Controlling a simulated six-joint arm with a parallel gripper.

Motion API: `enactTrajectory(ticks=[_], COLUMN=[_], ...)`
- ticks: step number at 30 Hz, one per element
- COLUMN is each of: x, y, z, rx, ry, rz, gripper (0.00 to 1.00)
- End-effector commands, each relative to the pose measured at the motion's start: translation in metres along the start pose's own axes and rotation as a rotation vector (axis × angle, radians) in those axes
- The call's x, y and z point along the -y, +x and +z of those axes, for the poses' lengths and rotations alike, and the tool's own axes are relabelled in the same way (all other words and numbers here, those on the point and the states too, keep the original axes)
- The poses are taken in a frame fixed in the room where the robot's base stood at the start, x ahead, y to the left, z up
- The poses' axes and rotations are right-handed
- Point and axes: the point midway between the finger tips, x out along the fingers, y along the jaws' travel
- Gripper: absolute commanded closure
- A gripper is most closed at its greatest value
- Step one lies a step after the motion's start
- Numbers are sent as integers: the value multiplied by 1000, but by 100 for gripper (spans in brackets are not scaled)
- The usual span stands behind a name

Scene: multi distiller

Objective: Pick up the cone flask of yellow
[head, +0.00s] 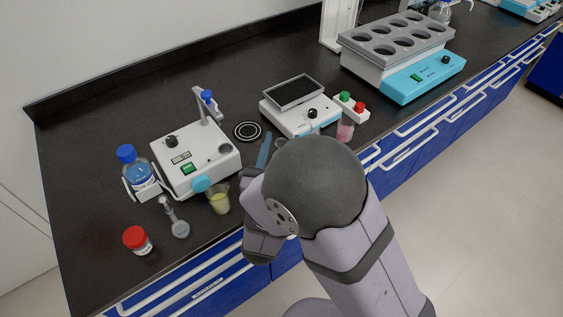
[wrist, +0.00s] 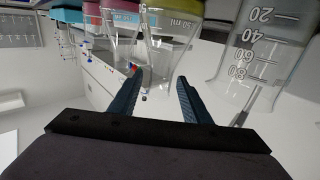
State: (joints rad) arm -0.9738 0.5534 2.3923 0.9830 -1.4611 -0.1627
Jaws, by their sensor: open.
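In the wrist view, which appears upside down, a clear cone flask with yellow liquid (wrist: 170,45) shows at the top middle. Its neck points down the picture, near the gap between the fingertips. My gripper (wrist: 160,78) is open and empty, with its two dark blue fingers apart. I cannot tell whether the neck lies between the fingers or beyond them. In the head view a blue finger of my gripper (head: 264,151) shows near the middle of the bench. My arm hides much of that area, so the cone flask cannot be made out clearly there.
A beaker of yellow liquid (head: 220,201) stands left of my arm; a graduated beaker (wrist: 262,55) is close right in the wrist view. A pink-filled vessel (head: 345,130), a stirrer (head: 195,160), a scale (head: 300,112), a round flask (head: 179,226) and a red-capped jar (head: 138,241) stand around.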

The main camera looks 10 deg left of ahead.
Motion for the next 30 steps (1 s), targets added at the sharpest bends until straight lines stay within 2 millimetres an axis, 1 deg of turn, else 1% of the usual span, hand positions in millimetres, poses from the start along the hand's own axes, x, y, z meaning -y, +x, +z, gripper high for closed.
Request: enactTrajectory(ticks=[1, 3, 7, 11, 17, 18, 19, 20, 21, 23, 30], x=[-2, -2, -1, -1, -1, -1, -1, -1, -1, -1, -1], y=[8, 17, 30, 36, 36, 36, 36, 36, 36, 36, 36], z=[-1, 0, 1, 2, 2, 2, 2, 2, 2, 2, 2], rx=[1, 0, 0, 1, 1, 1, 1, 0, 0, 0, -1], ry=[-1, 0, 1, 0, 0, 0, 0, 0, 0, 0, 1], rz=[4, 4, 2, 0, -1, -1, -1, -1, -1, -1, -1], gripper=[56, 56, 56, 56, 56, 61, 68, 76, 85, 99, 100])
